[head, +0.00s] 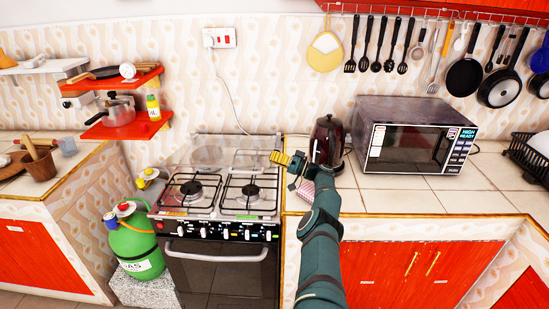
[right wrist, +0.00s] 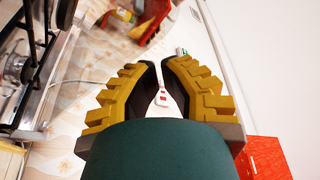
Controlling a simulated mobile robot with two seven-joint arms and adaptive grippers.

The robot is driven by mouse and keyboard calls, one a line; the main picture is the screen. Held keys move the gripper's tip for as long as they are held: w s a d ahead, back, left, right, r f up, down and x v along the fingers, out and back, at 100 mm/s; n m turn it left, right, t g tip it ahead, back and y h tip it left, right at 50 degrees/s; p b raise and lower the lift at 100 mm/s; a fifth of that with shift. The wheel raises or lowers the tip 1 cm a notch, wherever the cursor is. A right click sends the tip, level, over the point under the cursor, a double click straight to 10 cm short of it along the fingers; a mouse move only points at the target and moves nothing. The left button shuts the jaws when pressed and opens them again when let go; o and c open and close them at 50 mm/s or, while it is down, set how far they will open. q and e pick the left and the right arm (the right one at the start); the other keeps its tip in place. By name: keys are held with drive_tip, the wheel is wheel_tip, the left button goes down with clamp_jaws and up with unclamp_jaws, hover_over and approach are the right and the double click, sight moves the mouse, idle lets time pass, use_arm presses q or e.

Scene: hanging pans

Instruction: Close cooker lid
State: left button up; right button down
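The cooker (head: 222,228) has its clear glass lid (head: 236,146) raised upright at the back against the tiled wall. The black burner grates (head: 240,192) in front of it are uncovered. My right gripper (head: 275,157) reaches in from the right, its yellow fingers pointing left near the lid's right edge. Whether it touches the glass cannot be told. In the right wrist view its fingertips (right wrist: 161,65) are a narrow gap apart with nothing seen held between them. Part of the cooker (right wrist: 38,65) shows at the left there. My left gripper is not in view.
A dark kettle (head: 327,140) stands just right of my right gripper, close to my forearm. A microwave (head: 415,135) sits further right on the tiled counter (head: 400,200). A green gas cylinder (head: 135,243) stands left of the cooker. Red shelves (head: 125,128) hold pots.

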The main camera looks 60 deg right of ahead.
drive_tip(key=r+v, duration=0.2)
drive_tip(key=v, duration=1)
drive_tip(key=shift+s, duration=0.65)
